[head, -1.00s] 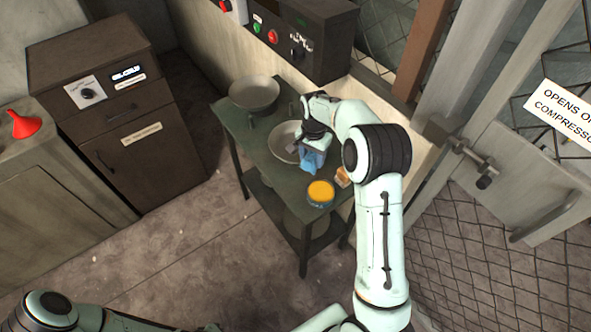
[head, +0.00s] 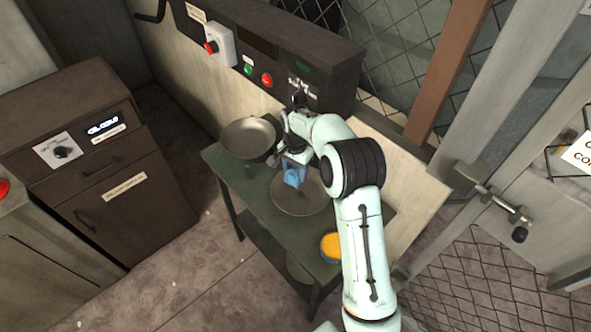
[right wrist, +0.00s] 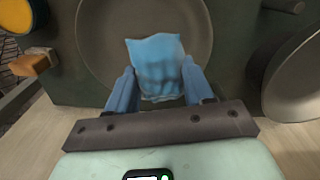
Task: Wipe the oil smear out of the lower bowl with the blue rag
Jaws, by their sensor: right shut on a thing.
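The blue rag (head: 294,177) hangs from my right gripper (head: 293,160), which is shut on it. It also shows between the two fingers in the right wrist view (right wrist: 158,62). The rag is over the lower bowl (head: 312,207), a shallow grey dish on the green table. I cannot tell whether the rag touches the bowl's surface. A small dark patch (head: 302,193) shows in the bowl beside the rag; I cannot tell if it is smear or shadow. My left gripper is not in view.
A second grey bowl (head: 249,138) stands raised at the table's (head: 228,171) back left. A tin with a yellow-orange top (head: 331,246) sits near the right end. An orange-brown block (right wrist: 32,62) lies by the tin. A control panel (head: 290,65) runs along the wall behind.

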